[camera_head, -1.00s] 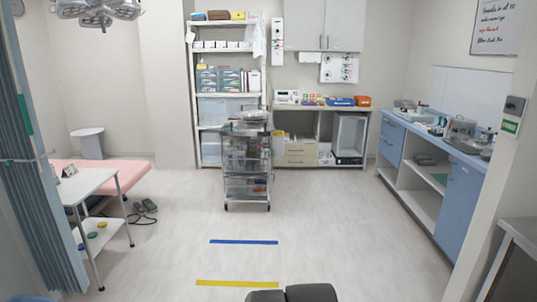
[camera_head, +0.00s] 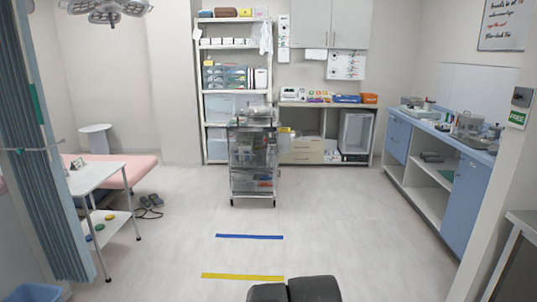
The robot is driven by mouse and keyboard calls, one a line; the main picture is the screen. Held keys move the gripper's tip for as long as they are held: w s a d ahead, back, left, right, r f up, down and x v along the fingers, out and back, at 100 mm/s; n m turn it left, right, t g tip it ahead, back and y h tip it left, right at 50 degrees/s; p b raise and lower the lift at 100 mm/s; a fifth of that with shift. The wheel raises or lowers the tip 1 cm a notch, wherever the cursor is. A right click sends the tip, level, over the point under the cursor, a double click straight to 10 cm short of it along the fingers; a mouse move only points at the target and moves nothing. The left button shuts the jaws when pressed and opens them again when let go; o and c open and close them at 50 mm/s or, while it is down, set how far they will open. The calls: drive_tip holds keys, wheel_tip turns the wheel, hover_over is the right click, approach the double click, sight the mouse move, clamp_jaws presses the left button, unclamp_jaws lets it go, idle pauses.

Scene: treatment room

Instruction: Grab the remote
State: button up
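I cannot make out a remote for certain anywhere in view; the small items are too far away to tell. Dark grey foot-pedal-like items lie on the floor beside the pink couch (camera_head: 130,168). A small dark item (camera_head: 431,157) lies on a shelf in the blue-and-white counter (camera_head: 468,190) at right. Dark rounded parts of my own body show at the bottom edge. No gripper fingers can be made out.
A wheeled cart (camera_head: 252,165) stands mid-room before the white shelving (camera_head: 202,100). A white side table (camera_head: 105,178) and blue curtain (camera_head: 40,150) are at left. A wall edge (camera_head: 500,175) and metal table (camera_head: 522,218) are close at right. The taped middle floor is clear.

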drive_tip(key=shift+s+f+b, duration=0.3)
drive_tip(key=shift+f+b, duration=0.1)
drive_tip(key=shift+f, duration=0.1)
drive_tip(key=shift+s, duration=0.1)
drive_tip(key=shift+r, duration=0.15)
